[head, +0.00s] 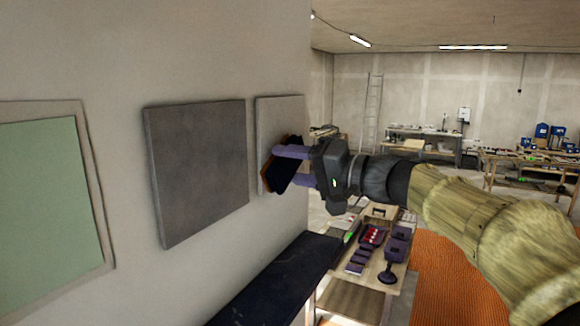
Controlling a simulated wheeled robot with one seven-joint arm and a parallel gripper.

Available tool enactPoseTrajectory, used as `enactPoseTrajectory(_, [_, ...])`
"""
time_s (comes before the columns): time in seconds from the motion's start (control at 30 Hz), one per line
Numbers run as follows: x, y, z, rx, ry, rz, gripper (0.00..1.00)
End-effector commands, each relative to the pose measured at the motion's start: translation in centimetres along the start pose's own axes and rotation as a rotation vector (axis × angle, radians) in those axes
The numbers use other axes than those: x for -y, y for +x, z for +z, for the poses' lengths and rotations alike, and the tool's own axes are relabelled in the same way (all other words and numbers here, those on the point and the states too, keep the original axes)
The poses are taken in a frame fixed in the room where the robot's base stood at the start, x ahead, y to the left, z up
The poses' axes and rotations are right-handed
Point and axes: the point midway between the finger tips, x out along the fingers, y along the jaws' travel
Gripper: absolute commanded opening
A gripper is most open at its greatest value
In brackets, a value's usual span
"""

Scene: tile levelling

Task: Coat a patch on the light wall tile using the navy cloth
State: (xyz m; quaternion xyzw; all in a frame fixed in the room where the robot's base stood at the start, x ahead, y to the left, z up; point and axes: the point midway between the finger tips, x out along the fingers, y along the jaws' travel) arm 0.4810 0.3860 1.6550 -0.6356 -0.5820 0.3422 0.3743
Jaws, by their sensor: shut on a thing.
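The light wall tile (280,111) is the pale grey square at the right end of the wall, partly hidden by my gripper and what it holds. My gripper (280,166) reaches in from the right with its purple fingers shut on the navy cloth (287,174). The cloth looks like a dark, tilted, flat piece with an orange-brown edge. It is in front of the tile's lower right part; I cannot tell whether it touches the tile. No coated patch can be made out on the visible part of the tile.
A darker grey tile (197,170) and a framed pale green panel (45,212) are on the wall to the left. A dark bench top (283,277) runs along the wall below. A wooden table (402,282) with purple tools stands beyond. Workbenches and a ladder (371,110) are at the back.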

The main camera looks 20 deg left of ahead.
Motion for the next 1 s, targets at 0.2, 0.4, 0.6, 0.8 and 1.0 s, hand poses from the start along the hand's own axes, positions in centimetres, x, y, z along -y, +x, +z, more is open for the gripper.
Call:
enactPoseTrajectory(0.2, [-0.9, 0.1, -1.4, -0.001, 0.0, 0.002, 0.31])
enactPoseTrajectory(0.4, [-1.4, 0.3, -2.5, 0.003, 0.002, -0.001, 0.31])
enactPoseTrajectory(0.6, [-1.6, 0.4, -2.8, 0.004, 0.001, -0.002, 0.31])
enactPoseTrajectory(0.8, [-1.6, 0.3, -2.9, 0.003, 0.001, -0.002, 0.31])
enactPoseTrajectory(1.0, [-2.2, 0.4, -3.9, 0.001, 0.001, 0.0, 0.31])
